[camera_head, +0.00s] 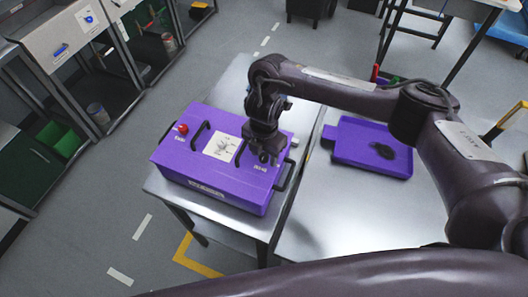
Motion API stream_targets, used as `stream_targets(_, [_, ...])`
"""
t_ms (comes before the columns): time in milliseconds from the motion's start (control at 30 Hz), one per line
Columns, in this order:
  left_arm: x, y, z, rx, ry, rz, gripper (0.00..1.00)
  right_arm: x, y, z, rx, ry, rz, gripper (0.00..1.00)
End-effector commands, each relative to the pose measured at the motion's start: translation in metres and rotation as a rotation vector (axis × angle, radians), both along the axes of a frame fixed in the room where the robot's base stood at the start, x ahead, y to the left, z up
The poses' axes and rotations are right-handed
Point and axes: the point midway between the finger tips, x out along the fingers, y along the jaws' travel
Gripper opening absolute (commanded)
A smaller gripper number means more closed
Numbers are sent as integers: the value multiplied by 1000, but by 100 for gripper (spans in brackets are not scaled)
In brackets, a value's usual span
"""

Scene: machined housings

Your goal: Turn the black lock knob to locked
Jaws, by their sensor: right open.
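A purple housing (210,187) sits on a metal table, with a red knob (183,128) at its left end and black handles. A white label plate (221,146) is on its top. My right gripper (266,158) points down over the right part of the housing's top, close to its surface, with its jaws open. The black lock knob cannot be told apart from the dark gripper there; it may be hidden behind it. Whether the gripper touches anything cannot be told. My left gripper is out of view.
A purple tray (348,157) with a dark round thing (383,150) in it lies on the table to the right. Shelving (75,60) stands at the left. The table (320,222) is bare in front of the tray. My arm links cross the right and the bottom.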

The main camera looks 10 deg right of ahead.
Motion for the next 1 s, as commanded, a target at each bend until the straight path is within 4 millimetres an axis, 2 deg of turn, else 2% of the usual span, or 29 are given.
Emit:
stream_targets(33, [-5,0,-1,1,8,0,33,0,0,0,0,0,0,44])
stream_targets(200, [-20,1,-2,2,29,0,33,0,0,0,0,0,0,22])
stream_targets(333, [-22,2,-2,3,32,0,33,0,0,0,0,0,0,5])
stream_targets(367, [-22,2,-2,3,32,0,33,0,0,0,0,0,0,4])
stream_targets(667, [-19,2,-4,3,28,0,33,0,0,0,1,-1,42,3])
stream_targets(1000, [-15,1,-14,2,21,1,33,1,0,-1,0,-1,271,3])
